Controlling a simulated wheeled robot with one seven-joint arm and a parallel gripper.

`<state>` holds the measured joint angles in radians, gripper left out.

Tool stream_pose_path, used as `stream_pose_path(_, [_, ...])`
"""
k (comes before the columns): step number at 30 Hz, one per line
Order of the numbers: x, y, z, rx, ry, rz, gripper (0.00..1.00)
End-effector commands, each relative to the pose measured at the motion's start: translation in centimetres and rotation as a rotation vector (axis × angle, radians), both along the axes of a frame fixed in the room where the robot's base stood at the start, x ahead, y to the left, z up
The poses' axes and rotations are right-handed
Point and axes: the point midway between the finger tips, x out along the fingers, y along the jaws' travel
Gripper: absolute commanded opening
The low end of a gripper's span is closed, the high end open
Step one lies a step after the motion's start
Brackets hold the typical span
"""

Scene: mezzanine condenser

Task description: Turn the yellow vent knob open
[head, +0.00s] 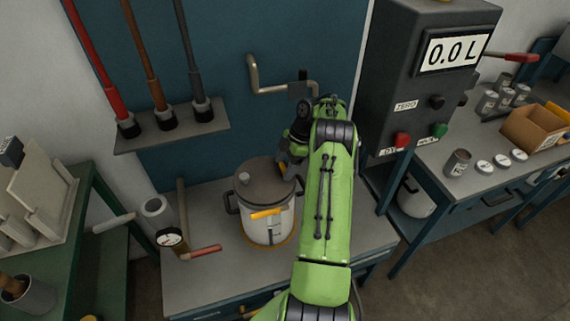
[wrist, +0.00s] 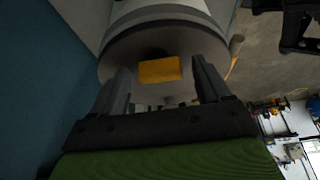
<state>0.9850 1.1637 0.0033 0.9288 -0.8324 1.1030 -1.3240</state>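A pot (head: 268,228) with a grey-brown lid (head: 262,183) stands on the grey bench below the blue wall panel. In the wrist view, which looks upside down, a yellow block (wrist: 160,69), seemingly the vent knob, sits on the lid (wrist: 118,60). My gripper (wrist: 162,87) is open, with one finger on either side of the yellow block and visible gaps at both sides. Whether the block lies fully between the fingertips in depth I cannot tell. In the head view a small yellow patch shows at the lid's right edge, and my arm hides most of the gripper.
A yellow bar (head: 267,213) is on the pot's front. A bent pipe (head: 268,88) is on the wall behind. A grey display box (head: 425,75) reading 0.0 L stands to the right.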

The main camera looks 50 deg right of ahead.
Motion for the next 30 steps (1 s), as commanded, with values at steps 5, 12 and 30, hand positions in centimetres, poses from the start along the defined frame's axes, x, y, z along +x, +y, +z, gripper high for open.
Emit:
stream_pose_path(5, [0.0, 0.0, 0.1, 0.000, 0.000, -0.001, 0.77])
stream_pose_path(12, [-0.6, -1.4, 3.9, -0.002, -0.005, -0.002, 0.77])
stream_pose_path(30, [-1.3, -2.5, 6.9, 0.000, 0.000, -0.001, 0.77])
